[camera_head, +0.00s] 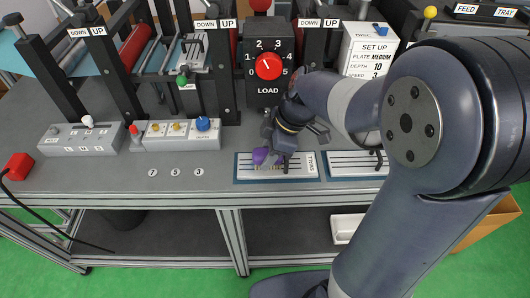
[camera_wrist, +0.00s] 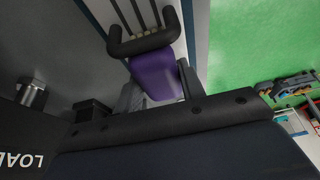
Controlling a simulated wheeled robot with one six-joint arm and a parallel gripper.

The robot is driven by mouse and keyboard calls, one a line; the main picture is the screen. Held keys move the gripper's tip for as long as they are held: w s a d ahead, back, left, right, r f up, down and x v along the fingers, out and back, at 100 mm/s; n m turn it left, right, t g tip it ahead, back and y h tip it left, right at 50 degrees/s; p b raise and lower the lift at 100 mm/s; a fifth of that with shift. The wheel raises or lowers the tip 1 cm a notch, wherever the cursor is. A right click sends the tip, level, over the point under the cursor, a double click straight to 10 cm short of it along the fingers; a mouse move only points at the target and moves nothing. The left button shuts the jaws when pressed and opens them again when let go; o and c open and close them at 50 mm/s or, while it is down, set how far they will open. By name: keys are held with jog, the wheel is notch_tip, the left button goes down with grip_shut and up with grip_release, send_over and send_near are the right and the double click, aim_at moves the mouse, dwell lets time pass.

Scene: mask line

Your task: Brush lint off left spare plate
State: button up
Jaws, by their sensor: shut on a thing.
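My gripper (camera_head: 277,150) is low over a blue-edged spare plate (camera_head: 308,168) on the grey bench, the left of two such plates. In the wrist view my gripper (camera_wrist: 155,88) is shut on a purple block-like handle (camera_wrist: 156,74), likely the brush. The purple thing also shows in the head view (camera_head: 260,156), at the left part of the plate.
A second plate (camera_head: 352,163) lies to the right, partly behind my arm. A black LOAD box with a red dial (camera_head: 268,66) stands behind. Control boxes (camera_head: 180,134) are to the left.

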jog(key=shift+r+p, duration=1.9)
jog(key=shift+r, duration=1.15)
jog(key=shift+r+p, duration=1.05)
jog(key=shift+r, duration=0.45)
jog(key=shift+f, duration=0.2)
notch_tip(320, 180, down, 7)
jog(key=b, duration=0.6)
jog(key=shift+b, duration=0.35)
jog(key=shift+d+f+b, duration=0.1)
jog(key=shift+f+b, duration=0.85)
jog(key=shift+f, duration=0.05)
